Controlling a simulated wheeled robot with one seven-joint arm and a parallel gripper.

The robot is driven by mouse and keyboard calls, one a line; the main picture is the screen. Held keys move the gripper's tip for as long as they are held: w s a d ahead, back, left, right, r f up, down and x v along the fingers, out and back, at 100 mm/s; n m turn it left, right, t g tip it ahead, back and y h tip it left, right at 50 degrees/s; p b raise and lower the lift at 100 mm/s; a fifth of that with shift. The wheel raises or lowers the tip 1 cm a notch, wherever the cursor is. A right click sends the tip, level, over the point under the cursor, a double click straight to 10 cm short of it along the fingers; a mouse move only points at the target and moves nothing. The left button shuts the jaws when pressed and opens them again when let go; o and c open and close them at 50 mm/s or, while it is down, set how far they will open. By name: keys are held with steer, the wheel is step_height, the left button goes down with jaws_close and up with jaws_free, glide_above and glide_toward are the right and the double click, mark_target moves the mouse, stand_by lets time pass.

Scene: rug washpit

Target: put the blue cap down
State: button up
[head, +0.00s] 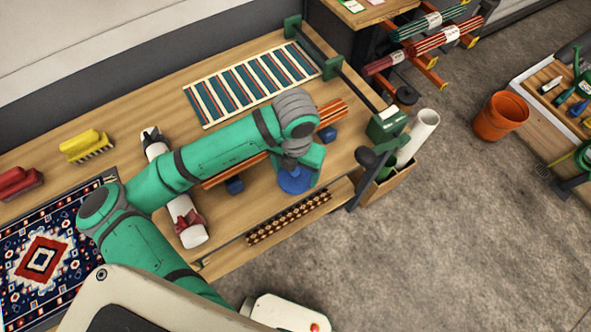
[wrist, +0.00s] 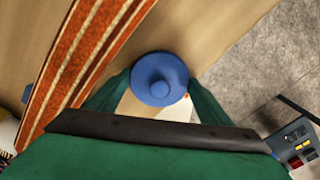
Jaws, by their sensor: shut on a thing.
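The blue cap (wrist: 160,80) is a round disc with a raised knob, held between the green fingers of my gripper (wrist: 158,92) in the wrist view. In the head view the blue cap (head: 296,182) shows below my wrist, over the front part of the wooden table (head: 150,108). My gripper is shut on it. Most of my fingers are hidden by my wrist in the head view. I cannot tell whether the cap touches the table.
A white tube with a red tie (head: 192,236) lies to the left. A patterned strip (head: 289,218) runs near the front edge. A striped mat (head: 252,84) lies behind.

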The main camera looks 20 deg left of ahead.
steer(key=shift+f, duration=0.15)
steer(key=o, duration=0.7)
steer(key=shift+o, duration=0.2)
steer(key=shift+r, duration=0.5)
step_height(320, 180, up, 11)
steer(key=shift+r, duration=0.2)
